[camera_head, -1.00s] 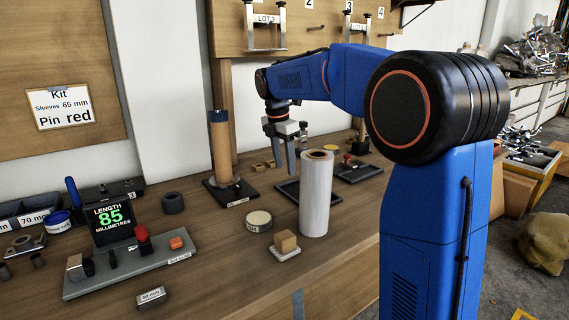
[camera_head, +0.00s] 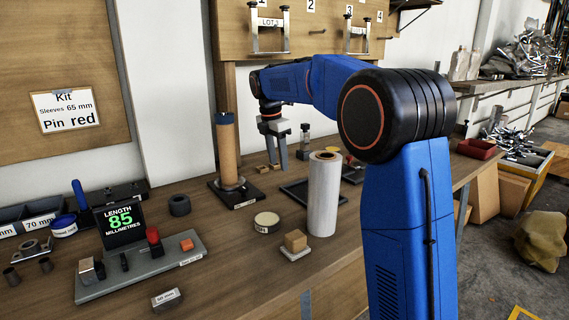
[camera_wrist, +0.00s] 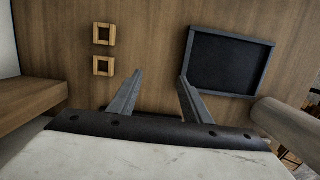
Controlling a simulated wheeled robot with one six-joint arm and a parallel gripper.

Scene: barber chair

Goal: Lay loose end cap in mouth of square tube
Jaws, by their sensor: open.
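My gripper (camera_head: 277,163) is open and empty, pointing down over the back of the bench. In the wrist view its two fingers (camera_wrist: 160,76) stand apart above bare wood. Two small square wooden frames with open middles, (camera_wrist: 104,34) and (camera_wrist: 103,67), lie left of the fingers. In the head view they are mostly hidden near the gripper. I cannot tell whether either is the square tube's mouth. No piece can be surely picked out as the loose end cap. A small wooden block (camera_head: 295,239) sits on a pale plate at the front of the bench.
A dark shallow tray (camera_wrist: 191,60) lies right of the fingers. A white roll (camera_head: 324,195) stands upright in front of it. A brown tube (camera_head: 228,155) stands on a black base to the left. A length gauge (camera_head: 140,265) is at front left.

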